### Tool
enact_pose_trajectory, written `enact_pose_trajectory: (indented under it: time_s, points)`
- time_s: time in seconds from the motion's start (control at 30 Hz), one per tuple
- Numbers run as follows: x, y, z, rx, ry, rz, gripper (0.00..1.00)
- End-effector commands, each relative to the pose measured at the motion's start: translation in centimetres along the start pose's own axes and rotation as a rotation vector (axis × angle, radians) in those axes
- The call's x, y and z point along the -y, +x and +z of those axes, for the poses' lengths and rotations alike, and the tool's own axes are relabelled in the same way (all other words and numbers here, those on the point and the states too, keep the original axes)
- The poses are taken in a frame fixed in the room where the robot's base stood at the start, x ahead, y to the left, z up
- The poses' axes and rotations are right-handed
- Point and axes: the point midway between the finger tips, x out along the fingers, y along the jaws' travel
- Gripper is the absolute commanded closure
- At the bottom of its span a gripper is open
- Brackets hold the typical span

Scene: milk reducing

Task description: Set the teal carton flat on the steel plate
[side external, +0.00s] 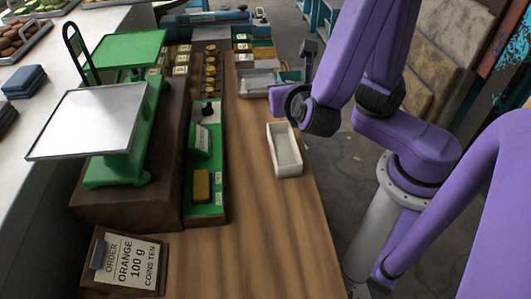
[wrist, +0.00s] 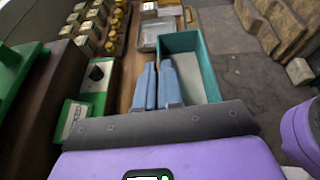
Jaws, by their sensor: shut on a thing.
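The teal carton (wrist: 196,45) is an open-topped box with a pale inside, seen in the wrist view. A teal edge (side external: 291,75) shows at the bench's far right edge in the side view, partly hidden by my arm. My gripper (wrist: 158,75) has its two blue-grey fingers close together, one on each side of the carton's left wall, shut on that wall. The fingers are hard to make out in the side view. The steel plate (side external: 90,118) is a bright, bare sheet on top of the nearer green scale at the left, well away from the carton.
A cream open tray (side external: 285,150) stands on the wooden bench near its right edge. A green panel (side external: 205,165) and rows of blocks and brass knobs (side external: 210,70) lie between. A second green scale (side external: 130,48) stands behind. An order sign (side external: 128,262) is at the front.

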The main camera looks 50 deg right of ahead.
Motion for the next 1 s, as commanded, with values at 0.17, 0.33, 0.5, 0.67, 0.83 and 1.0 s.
enact_pose_trajectory:
  time_s: [0.17,0.33,0.5,0.67,0.83,1.0]
  points:
    - [1.5,-1.9,-0.6,-0.002,0.014,-0.041,1.00]
    - [1.5,-2.0,-0.8,-0.001,0.019,-0.059,1.00]
    - [-0.3,-0.4,-1.2,-0.001,0.019,-0.065,1.00]
    - [-2.9,1.6,-1.8,-0.002,0.020,-0.065,1.00]
    - [-5.7,3.9,-2.4,-0.002,0.019,-0.064,1.00]
    - [-7.2,5.6,-4.1,-0.002,0.015,-0.062,1.00]
